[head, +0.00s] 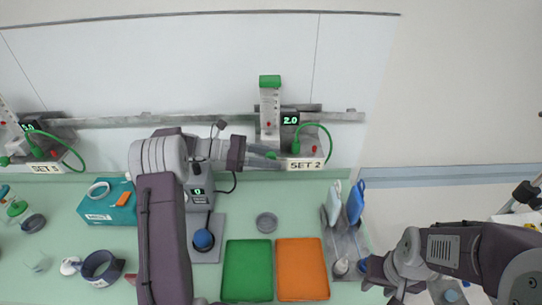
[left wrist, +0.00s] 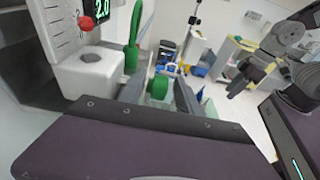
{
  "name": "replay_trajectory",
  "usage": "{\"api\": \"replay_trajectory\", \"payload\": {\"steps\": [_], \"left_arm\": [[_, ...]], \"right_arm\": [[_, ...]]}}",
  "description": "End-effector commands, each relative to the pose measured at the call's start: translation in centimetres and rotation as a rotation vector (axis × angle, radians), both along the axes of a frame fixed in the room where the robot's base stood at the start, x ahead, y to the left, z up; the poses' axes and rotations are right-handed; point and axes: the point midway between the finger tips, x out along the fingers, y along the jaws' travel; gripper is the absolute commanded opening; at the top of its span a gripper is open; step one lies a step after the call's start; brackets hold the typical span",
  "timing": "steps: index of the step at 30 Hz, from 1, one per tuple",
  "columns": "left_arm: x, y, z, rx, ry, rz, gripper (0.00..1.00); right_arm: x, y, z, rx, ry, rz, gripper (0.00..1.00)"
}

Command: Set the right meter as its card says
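The right meter (head: 270,112) stands on the wall rail, with a scale column, a green top and a red bead low in it. Its display (head: 290,119) reads 2.0, and its card (head: 305,165) reads SET 2. In the left wrist view the red bead (left wrist: 86,23) and the display (left wrist: 102,5) show close up. My left gripper (head: 272,158) is at the meter's lower front. In the left wrist view its fingers stand apart, one each side of the green knob (left wrist: 158,87), with slight gaps. My right gripper (head: 376,284) is low at the right, away from the meter; its finger opening is unclear.
The left meter (head: 37,140) reads 5.0 above a SET 5 card (head: 47,168). A green tray (head: 247,270) and an orange tray (head: 302,268) lie on the counter. A teal box (head: 107,203) is at the left. A rack with blue and pale items (head: 355,203) stands right of the trays.

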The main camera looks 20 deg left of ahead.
Motion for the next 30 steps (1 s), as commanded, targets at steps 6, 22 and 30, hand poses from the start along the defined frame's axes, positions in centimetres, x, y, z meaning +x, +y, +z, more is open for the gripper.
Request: {"api": "replay_trajectory", "payload": {"steps": [6, 22, 30], "left_arm": [[0.0, 0.2, 0.1, 0.000, -0.003, 0.003, 0.40], [-2.5, 8.3, 1.9, 0.000, -0.004, 0.002, 0.40], [-2.5, 8.5, 2.0, 0.000, -0.003, 0.002, 0.40]], "right_arm": [[0.0, 0.0, 0.0, 0.000, 0.000, 0.000, 0.40], [0.0, 0.0, -1.2, 0.000, 0.000, 0.000, 0.40], [0.0, 0.0, -1.2, 0.000, 0.000, 0.000, 0.40]]}}
